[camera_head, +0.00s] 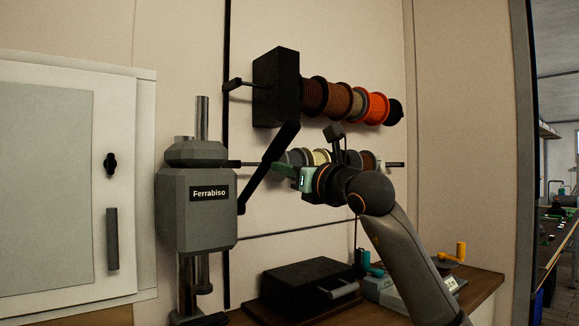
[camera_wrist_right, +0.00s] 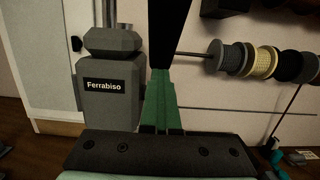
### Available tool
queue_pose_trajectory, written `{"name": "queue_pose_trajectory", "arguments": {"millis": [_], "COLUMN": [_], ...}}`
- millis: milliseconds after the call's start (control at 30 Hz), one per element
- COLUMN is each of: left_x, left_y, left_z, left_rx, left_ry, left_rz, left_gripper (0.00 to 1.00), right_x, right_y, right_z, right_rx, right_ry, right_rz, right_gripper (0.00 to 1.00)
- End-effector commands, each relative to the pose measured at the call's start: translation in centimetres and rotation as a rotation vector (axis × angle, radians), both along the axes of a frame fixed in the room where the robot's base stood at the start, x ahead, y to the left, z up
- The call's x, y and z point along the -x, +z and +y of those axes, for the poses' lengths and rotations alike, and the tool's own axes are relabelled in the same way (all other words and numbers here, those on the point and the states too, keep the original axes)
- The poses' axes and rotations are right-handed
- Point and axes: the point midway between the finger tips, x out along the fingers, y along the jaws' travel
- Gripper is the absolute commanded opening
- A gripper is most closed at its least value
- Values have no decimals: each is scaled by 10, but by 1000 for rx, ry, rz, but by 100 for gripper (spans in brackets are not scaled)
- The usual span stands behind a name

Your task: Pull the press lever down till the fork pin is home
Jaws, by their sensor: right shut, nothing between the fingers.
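The grey press labelled Ferrabiso (camera_head: 197,215) stands left of centre; it also shows in the wrist view (camera_wrist_right: 110,105). Its black lever (camera_head: 268,167) slants from the press's right side up and right. In the wrist view the dark lever (camera_wrist_right: 170,30) rises beyond my fingertips. My right gripper (camera_head: 281,170) is shut and empty, its green fingers pointing left at the middle of the lever. I cannot tell whether the fingertips touch it. The fork pin cannot be made out. My left gripper is out of view.
A black block (camera_head: 276,88) overlaps the lever's top; I cannot tell if they join. Spools (camera_head: 340,98) hang on the wall, with a lower row behind my gripper. A black case (camera_head: 305,282) lies on the bench. A white cabinet (camera_head: 145,190) stands at left.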

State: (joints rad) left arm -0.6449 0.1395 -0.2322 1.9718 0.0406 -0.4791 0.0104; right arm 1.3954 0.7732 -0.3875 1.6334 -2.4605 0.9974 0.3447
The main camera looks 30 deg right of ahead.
Motion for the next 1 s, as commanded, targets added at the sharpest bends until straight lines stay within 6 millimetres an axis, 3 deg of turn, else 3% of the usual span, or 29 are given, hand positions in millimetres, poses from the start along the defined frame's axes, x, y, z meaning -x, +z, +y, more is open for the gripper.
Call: {"name": "queue_pose_trajectory", "arguments": {"millis": [33, 100, 467, 700, 933, 1000], "left_x": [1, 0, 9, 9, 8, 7], "left_y": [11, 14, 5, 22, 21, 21], "left_z": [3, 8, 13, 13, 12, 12], "left_rx": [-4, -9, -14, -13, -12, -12], "left_ry": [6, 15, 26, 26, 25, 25], "left_rz": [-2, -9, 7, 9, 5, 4], "left_gripper": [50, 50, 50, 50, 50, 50], "right_x": [-4, -8, -10, -20, -21, -21], "right_y": [11, 14, 13, 27, 24, 24], "right_z": [1, 1, 1, 2, 2, 2], "right_rx": [0, 0, 1, -1, 0, 0], "right_ry": [2, 1, 1, 1, 0, 0], "right_rz": [2, 3, 2, 3, 2, 2], "right_gripper": [0, 0, 0, 0, 0, 6]}}
